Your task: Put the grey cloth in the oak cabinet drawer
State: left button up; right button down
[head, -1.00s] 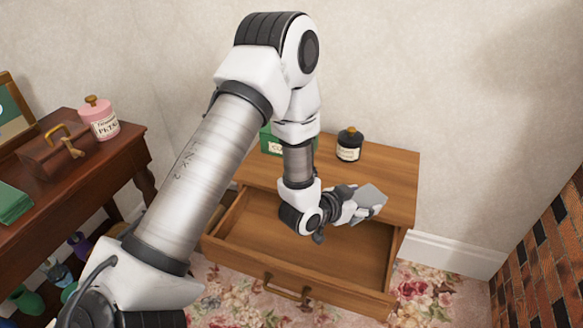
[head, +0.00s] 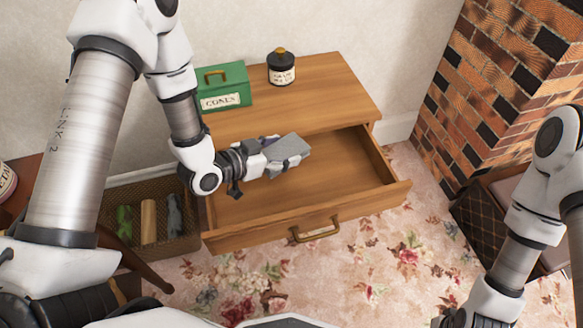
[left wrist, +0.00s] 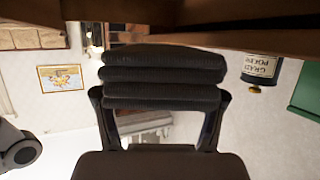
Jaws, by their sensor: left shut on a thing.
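The grey cloth (head: 289,149) is a flat, stiff-looking folded piece at the tip of my left gripper (head: 272,158). The gripper is shut on it and holds it over the open drawer (head: 325,175) of the oak cabinet (head: 330,90), near the drawer's back. The cloth appears above the drawer floor; the exact gap is hard to tell. The drawer is pulled out and its visible floor is bare. In the left wrist view the dark gripper parts fill the middle, and I cannot clearly make out the cloth there. My right arm shows at the right, but its fingers are out of frame.
A green box (head: 223,87) and a dark jar (head: 281,68) stand on the cabinet top. A wicker basket (head: 150,210) with several items is left of the cabinet. A brick fireplace (head: 500,80) and a dark patterned container (head: 490,220) are at the right. Flowered carpet lies in front.

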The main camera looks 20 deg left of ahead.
pick_arm(q)
notch_tip(320, 180, down, 6)
jog(key=shift+a+f+b, duration=0.1)
jog(key=shift+f+b, duration=0.15)
jog(key=shift+b, duration=0.3)
jog(key=shift+w+f, duration=0.15)
jog(key=shift+f, duration=0.05)
jog(key=w+d, duration=0.2)
jog(key=shift+w+d+b, duration=0.1)
jog(key=shift+w+b, duration=0.25)
jog(key=shift+w, duration=0.05)
jog(key=shift+w+d+f, duration=0.1)
jog(key=shift+f, duration=0.45)
jog(key=shift+f+b, duration=0.5)
jog(key=shift+b, duration=0.05)
